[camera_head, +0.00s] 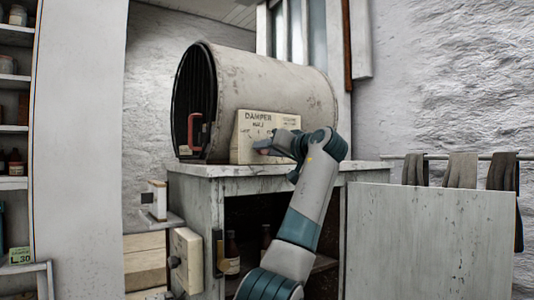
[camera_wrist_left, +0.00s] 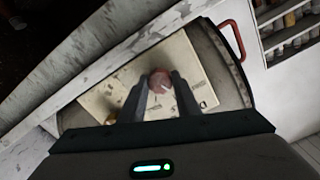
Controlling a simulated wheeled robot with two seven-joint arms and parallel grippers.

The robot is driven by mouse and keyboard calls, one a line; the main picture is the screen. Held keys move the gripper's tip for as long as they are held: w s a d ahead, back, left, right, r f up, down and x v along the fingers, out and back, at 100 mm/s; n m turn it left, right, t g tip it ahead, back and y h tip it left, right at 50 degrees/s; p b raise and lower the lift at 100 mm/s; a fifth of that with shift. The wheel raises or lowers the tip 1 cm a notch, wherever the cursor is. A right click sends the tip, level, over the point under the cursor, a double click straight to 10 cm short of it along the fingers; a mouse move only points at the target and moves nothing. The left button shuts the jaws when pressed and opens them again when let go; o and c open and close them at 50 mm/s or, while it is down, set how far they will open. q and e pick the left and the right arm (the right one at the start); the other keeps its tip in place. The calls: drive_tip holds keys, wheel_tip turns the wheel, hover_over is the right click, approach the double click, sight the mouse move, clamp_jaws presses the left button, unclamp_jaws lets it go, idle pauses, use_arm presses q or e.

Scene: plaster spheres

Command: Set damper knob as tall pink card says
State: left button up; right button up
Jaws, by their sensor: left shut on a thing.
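A cream damper panel (camera_head: 258,122) with dark lettering reading "DAMPER" stands at the front of a big drum on the cabinet top. It also shows in the left wrist view (camera_wrist_left: 118,92), seen from close up. A round reddish-pink knob (camera_wrist_left: 160,80) with a pale mark is on this panel. My left gripper (camera_wrist_left: 159,90) is shut on the knob, one finger on each side. In the head view my left gripper (camera_head: 270,147) reaches the panel's lower part and hides some of its marks. I make out no tall pink card. My right gripper is not in view.
The pale drum (camera_head: 285,85) has a dark open end and a red handle (camera_head: 194,130). The cabinet top (camera_head: 215,170) carries it. Bottles (camera_head: 232,250) stand inside the cabinet. Shelves (camera_head: 12,130) with jars are at left.

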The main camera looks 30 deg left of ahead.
use_arm(q)
drive_tip(key=m+b, duration=0.3)
drive_tip(key=m, duration=1)
drive_tip(key=shift+r+b, duration=0.1)
drive_tip(key=shift+b, duration=0.25)
drive_tip(key=o, duration=1)
drive_tip(key=shift+o, duration=0.2)
drive_tip(key=shift+d, duration=0.15)
